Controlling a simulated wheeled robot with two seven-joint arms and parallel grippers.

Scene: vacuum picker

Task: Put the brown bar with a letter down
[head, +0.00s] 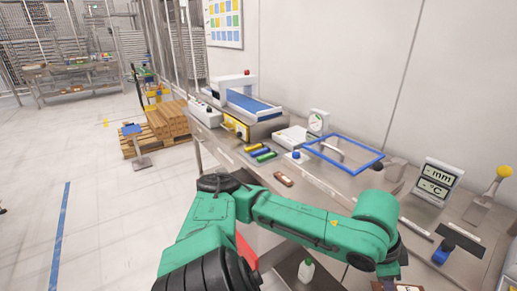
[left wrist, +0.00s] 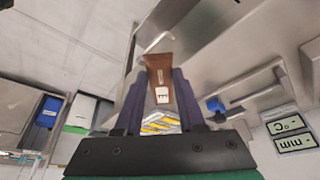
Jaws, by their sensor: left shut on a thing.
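The brown bar (left wrist: 159,66) with a white letter label is between the two dark fingers of my left gripper (left wrist: 160,82) in the left wrist view. The fingers are shut on it, one on each side, and the label faces the camera. The letter is too small to read surely. In the head view my green left arm reaches across to the right, and its gripper is at the bottom edge, mostly cut off. A second brown bar (head: 284,179) with a pale label lies on the steel bench (head: 325,190). My right gripper is not in view.
A blue frame (head: 343,154), yellow, green and blue bars (head: 260,152), a small conveyor (head: 250,103) and a dial scale (head: 318,122) stand along the bench. A display (head: 437,180) reading mm and °C stands at the right. A white bottle (head: 306,269) is below the arm.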

